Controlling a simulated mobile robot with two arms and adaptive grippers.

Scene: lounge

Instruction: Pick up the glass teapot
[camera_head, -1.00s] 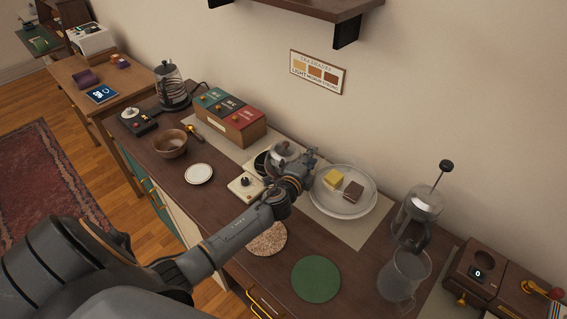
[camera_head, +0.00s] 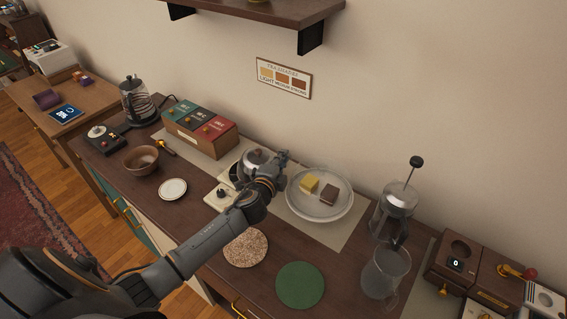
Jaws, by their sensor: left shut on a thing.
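The glass teapot (camera_head: 256,158) shows as a rounded body with a shiny metal lid, near the back of the dark wooden counter (camera_head: 330,253). Its lower part and near side are hidden by my left gripper and wrist. My left arm reaches in from the lower left, and its gripper (camera_head: 281,163) is at the teapot's right side, shut on it. The fingertips are small and partly hidden by the wrist. I cannot tell whether the teapot is clear of the surface below. My right gripper is out of view.
A plate (camera_head: 340,207) with yellow and brown blocks stands close to the gripper's right. A plunger pot (camera_head: 392,212) and glass jug (camera_head: 381,274) stand further right. A tea box (camera_head: 200,128) is at the left. Cork (camera_head: 245,247) and green (camera_head: 300,286) round mats lie in front.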

